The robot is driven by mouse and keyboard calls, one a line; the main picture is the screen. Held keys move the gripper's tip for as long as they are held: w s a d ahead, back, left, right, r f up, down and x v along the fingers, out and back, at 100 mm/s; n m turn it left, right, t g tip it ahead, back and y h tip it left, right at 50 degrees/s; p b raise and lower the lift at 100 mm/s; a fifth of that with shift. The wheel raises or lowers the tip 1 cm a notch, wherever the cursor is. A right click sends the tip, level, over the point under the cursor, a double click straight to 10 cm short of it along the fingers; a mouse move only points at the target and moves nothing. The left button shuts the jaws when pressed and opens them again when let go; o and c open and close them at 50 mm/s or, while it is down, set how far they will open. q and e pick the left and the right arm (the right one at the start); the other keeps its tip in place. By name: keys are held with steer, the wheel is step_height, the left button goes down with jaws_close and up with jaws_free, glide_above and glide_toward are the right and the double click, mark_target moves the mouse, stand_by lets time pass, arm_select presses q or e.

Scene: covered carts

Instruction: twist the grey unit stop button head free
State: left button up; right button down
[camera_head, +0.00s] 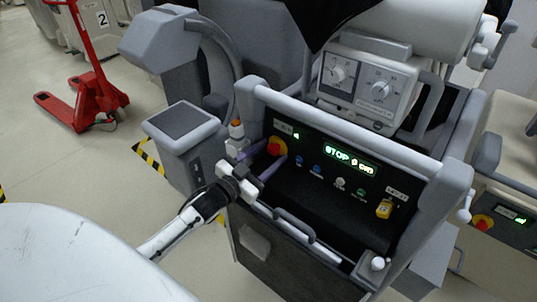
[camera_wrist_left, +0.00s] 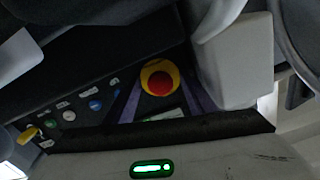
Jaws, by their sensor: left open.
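The red stop button head (camera_head: 274,146) sits at the left end of the dark control panel on the grey unit (camera_head: 352,128). In the left wrist view the round red head (camera_wrist_left: 160,83) shows inside a yellow ring. My left gripper (camera_head: 271,157) is open, with its purple fingers reaching toward the button, one on each side of it. In the left wrist view the fingers (camera_wrist_left: 162,92) flank the head, with dark panel showing between them and it. I cannot tell how far the fingertips reach past the head. My right gripper is not in view.
A light rail (camera_head: 350,134) crosses above the panel. A grey pedestal (camera_head: 183,130) stands left. Another cart at right has its own red button (camera_head: 483,222).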

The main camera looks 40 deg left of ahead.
arm_select(q)
steer(key=c, duration=1.1)
steer(key=shift+m, duration=0.4)
steer(key=m, duration=0.3)
steer(key=shift+a+m, duration=0.15)
steer(key=shift+m, duration=1.25)
steer(key=shift+r, duration=0.1)
